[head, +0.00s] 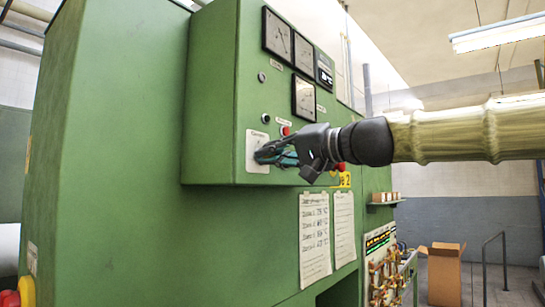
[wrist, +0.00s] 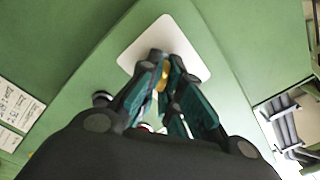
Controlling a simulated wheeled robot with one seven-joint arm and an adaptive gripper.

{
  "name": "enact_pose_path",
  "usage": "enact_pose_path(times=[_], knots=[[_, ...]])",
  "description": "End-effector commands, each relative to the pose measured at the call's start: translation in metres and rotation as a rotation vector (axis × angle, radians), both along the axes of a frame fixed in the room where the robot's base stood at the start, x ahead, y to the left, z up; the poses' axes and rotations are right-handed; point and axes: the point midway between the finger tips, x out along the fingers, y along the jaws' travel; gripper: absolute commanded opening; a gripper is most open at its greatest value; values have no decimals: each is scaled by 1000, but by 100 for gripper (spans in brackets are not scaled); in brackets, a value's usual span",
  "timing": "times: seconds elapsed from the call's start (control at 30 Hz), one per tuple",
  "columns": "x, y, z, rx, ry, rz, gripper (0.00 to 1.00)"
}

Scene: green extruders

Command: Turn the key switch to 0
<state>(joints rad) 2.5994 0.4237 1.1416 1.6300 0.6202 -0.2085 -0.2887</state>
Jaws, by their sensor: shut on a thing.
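The key switch (wrist: 163,76) shows as a small yellow piece between my fingertips in the wrist view, in front of a white plate. The white plate (head: 251,152) is on the front of the green cabinet, at its lower left corner in the head view. My gripper (head: 265,155) is at the plate, its fingers shut on the key switch. In the wrist view my gripper (wrist: 161,66) covers much of the switch, so I cannot read its position or any marks.
Buttons, one red (head: 285,131), sit just right of the plate, close to my gripper. Paper sheets (head: 314,238) hang below. A cardboard box (head: 444,270) stands on the floor at the right.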

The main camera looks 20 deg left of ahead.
Motion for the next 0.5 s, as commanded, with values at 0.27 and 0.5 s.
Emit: enact_pose_path(times=[0.27,0.5], knots=[[-1,0,-6,-63,-178,-1,0],[-1,1,-6,-140,-390,0,0]])
